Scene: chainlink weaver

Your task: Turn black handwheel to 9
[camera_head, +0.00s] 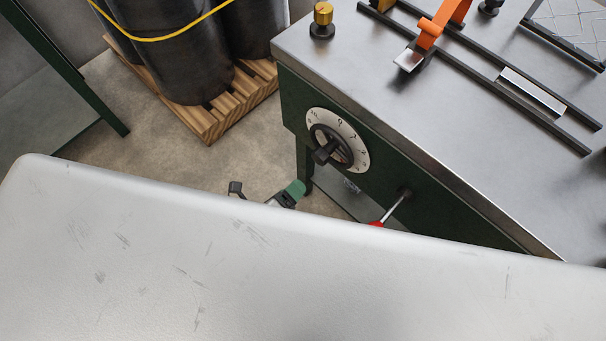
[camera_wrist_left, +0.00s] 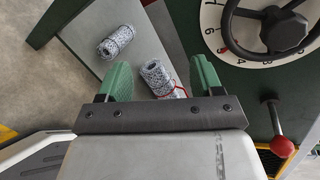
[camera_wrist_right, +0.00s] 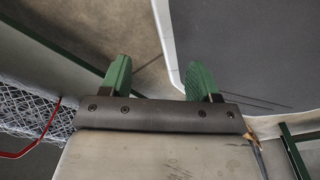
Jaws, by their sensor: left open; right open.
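The black handwheel (camera_head: 324,151) sits in front of a white numbered dial (camera_head: 354,154) on the dark green side of the machine. In the left wrist view the handwheel (camera_wrist_left: 284,30) and part of the dial (camera_wrist_left: 210,22) show at the upper right, with a small red mark near the dial's lower left rim. My left gripper (camera_head: 268,194) is below and left of the wheel, partly hidden by a pale surface; in its wrist view (camera_wrist_left: 161,80) the green fingers are apart and empty. My right gripper (camera_wrist_right: 160,78) is open and empty, away from the wheel.
A red-knobbed lever (camera_wrist_left: 280,146) sticks out below the wheel. Rolls of wire mesh (camera_wrist_left: 116,41) lie on a shelf beneath. The metal machine top (camera_head: 420,110) carries rails and an orange-handled part (camera_head: 440,25). Dark drums stand on a wooden pallet (camera_head: 225,112) at left.

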